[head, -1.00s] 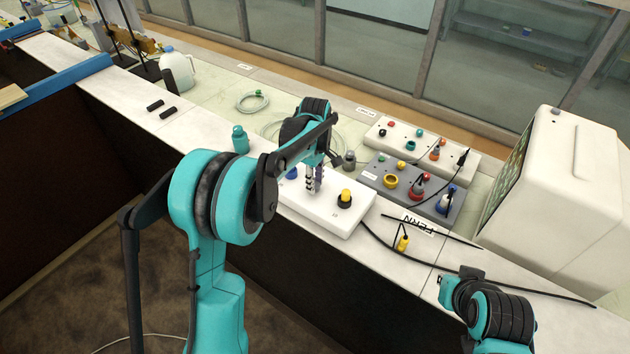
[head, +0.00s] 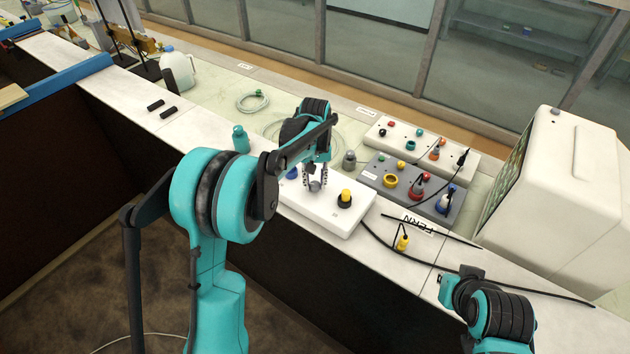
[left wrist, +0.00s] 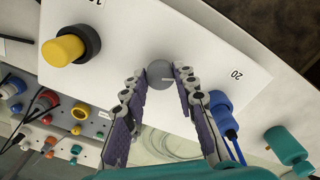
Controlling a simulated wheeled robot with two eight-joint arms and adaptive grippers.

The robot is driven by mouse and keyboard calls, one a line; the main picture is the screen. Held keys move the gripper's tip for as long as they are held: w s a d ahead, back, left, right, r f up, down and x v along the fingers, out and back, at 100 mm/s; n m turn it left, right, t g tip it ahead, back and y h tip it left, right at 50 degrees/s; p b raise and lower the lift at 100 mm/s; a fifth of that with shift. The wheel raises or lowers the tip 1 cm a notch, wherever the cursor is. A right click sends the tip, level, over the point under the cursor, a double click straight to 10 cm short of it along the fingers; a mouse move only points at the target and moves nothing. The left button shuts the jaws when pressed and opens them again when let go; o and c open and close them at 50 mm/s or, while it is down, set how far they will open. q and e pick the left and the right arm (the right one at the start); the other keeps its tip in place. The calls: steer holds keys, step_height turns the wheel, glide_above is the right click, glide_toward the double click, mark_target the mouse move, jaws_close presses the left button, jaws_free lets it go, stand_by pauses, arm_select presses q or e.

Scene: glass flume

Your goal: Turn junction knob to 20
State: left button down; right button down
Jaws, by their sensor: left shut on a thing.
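The white junction box (head: 327,212) lies on the bench. Its round grey knob (head: 315,187) is between the fingers of my left gripper (head: 318,178). The left wrist view shows the grey knob (left wrist: 159,73) at the fingertips of my left gripper (left wrist: 160,82), one finger on each side, shut on it. A second label, partly cut off, is at the top edge. My right gripper is not visible; only part of that arm shows at lower right.
A yellow plug in a black collar (head: 345,197) and a blue connector (left wrist: 222,110) flank the knob. A grey panel (head: 408,186) with coloured sockets and cables stands behind.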

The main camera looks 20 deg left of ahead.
mark_target(315, 185)
arm_select(q)
steer(key=m, duration=0.4)
steer(key=shift+m, duration=0.4)
stand_by(0.4)
steer(key=c, duration=1.2)
jaws_free()
step_height(315, 185, up, 12)
